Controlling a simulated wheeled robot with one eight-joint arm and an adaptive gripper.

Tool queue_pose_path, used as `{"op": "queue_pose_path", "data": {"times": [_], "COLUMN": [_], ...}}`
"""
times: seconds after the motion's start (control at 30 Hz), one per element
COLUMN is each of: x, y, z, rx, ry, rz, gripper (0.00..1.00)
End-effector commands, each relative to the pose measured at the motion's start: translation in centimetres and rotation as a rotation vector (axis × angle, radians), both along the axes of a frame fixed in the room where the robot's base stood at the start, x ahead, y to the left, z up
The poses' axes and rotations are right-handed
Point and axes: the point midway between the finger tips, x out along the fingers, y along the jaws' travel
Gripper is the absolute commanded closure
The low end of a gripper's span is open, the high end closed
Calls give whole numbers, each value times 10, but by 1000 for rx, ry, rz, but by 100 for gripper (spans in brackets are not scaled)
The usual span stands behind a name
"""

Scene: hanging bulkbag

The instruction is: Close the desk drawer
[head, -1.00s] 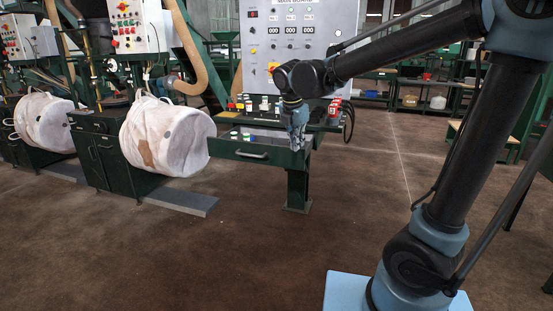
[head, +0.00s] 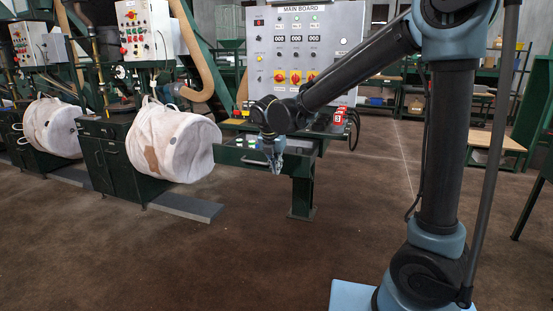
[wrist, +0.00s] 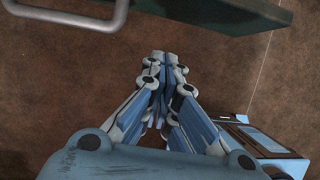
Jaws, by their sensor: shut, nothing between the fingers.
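The desk drawer (head: 228,158) has a dark green front and stands open, with small green and white items showing inside. Its metal handle (head: 249,162) is on the front; it also shows at the top left of the wrist view (wrist: 75,24). My gripper (head: 277,169) is in front of the drawer's right half, to the right of the handle. In the wrist view my gripper's fingers (wrist: 166,58) are together and empty, apart from the green drawer front (wrist: 235,12) at the top edge. My forearm and wrist hide part of the drawer and desk top.
The main board (head: 300,45) rises behind the desk. A white bulk bag (head: 175,143) hangs just left of the drawer, with another farther left (head: 52,128). A desk leg (head: 302,195) stands below the right end. The brown floor in front is clear.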

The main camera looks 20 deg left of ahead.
Motion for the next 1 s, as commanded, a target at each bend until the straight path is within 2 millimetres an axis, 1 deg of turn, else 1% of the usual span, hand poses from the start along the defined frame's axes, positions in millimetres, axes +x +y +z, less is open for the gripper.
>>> {"op": "queue_pose_path", "data": {"times": [0.03,0.07,0.2,0.4,0.77,0.8,0.87,1.0], "x": [4,5,26,42,45,45,45,51], "y": [0,0,-2,-3,-3,-7,-5,-4], "z": [-9,-13,-13,-13,-13,-13,-13,-13], "rx": [0,0,0,0,1,0,1,0], "ry": [0,0,0,0,0,0,0,0], "rz": [-1,-1,-3,-1,0,-1,0,-1], "gripper": [100,100,100,100,100,100,100,100]}}
